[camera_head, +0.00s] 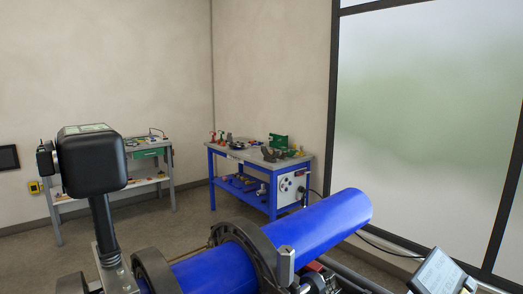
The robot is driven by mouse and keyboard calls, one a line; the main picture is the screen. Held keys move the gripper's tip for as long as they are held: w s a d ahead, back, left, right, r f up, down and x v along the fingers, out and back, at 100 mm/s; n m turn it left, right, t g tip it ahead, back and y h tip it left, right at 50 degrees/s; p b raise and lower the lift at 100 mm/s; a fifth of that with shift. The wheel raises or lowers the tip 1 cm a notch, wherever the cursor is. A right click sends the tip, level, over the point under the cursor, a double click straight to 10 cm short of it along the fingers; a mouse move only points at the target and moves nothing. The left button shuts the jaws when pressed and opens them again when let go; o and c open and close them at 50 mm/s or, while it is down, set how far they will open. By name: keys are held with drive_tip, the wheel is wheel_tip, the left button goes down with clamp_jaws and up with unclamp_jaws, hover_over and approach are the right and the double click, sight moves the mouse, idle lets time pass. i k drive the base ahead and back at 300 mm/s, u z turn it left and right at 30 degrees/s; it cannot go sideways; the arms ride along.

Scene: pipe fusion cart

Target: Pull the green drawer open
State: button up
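The green drawer (149,153) is in the head view, under the top of a grey workbench (171,187) against the back wall on the left. It is small and far off. Its front looks flush with the bench, so it appears shut, and a small pale mark shows near its middle. A black boxy machine head in front covers part of the bench to the drawer's left. My gripper is not in view.
A large blue pipe (322,226) in a dark clamp (243,240) fills the front, beside the black machine head (92,160). A blue-framed workbench (212,180) with tools stands in the corner. A tilted control screen (437,273) is at lower right. Floor (150,228) shows before the benches.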

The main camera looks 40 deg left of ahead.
sight(151, 152)
drive_tip(key=z, duration=0.35)
drive_tip(key=i, duration=3.5)
drive_tip(key=u, duration=1.5)
drive_tip(key=i, duration=1.55)
drive_tip(key=u, duration=2.1)
drive_tip(key=i, duration=0.65)
